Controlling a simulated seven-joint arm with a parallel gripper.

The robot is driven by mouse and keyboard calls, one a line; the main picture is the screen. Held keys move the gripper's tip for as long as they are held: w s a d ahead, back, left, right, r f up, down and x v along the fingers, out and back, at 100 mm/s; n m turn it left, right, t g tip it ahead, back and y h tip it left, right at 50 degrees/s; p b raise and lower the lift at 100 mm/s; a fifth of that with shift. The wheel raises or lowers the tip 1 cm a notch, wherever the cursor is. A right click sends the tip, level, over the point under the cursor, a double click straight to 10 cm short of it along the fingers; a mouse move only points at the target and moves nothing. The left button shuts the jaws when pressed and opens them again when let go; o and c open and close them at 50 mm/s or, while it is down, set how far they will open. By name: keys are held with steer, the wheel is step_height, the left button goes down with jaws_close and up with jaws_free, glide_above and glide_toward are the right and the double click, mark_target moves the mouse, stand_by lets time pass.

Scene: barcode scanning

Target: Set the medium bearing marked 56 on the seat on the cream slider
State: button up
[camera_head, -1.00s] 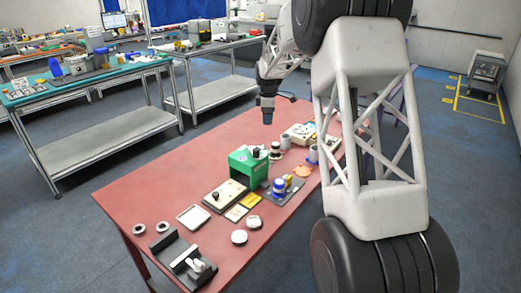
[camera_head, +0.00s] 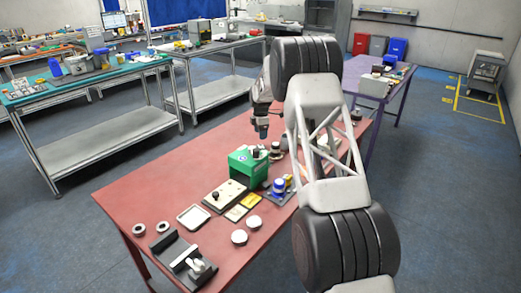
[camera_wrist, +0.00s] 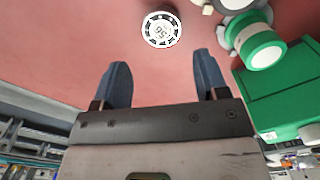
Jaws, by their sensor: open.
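The bearing marked 56 (camera_wrist: 162,29) is a round white ring with a dark rim, lying face up on the red table in the wrist view. My gripper (camera_wrist: 161,78) is open and empty, its two blue fingers apart and the bearing beyond their tips near the picture's top edge. In the head view, my gripper (camera_head: 262,133) hangs above the table just behind the green box (camera_head: 247,167). I cannot make out the number 56 there. I cannot identify the cream slider or its seat for certain; my arm hides part of the table's right side.
A pale tray (camera_head: 193,217), a board with a black knob (camera_head: 224,195) and two white discs (camera_head: 239,237) lie nearer on the red table (camera_head: 122,200).

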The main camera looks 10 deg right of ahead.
mark_target(261, 147)
stand_by(0.3)
steer(key=shift+f, duration=1.25)
steer(key=shift+f, duration=0.1)
steer(key=shift+s+f, duration=0.1)
steer(key=shift+f, duration=2.4)
steer(key=c, duration=0.8)
steer(key=shift+c, duration=0.2)
steer(key=shift+a+r, duration=0.1)
steer(key=shift+r, duration=0.05)
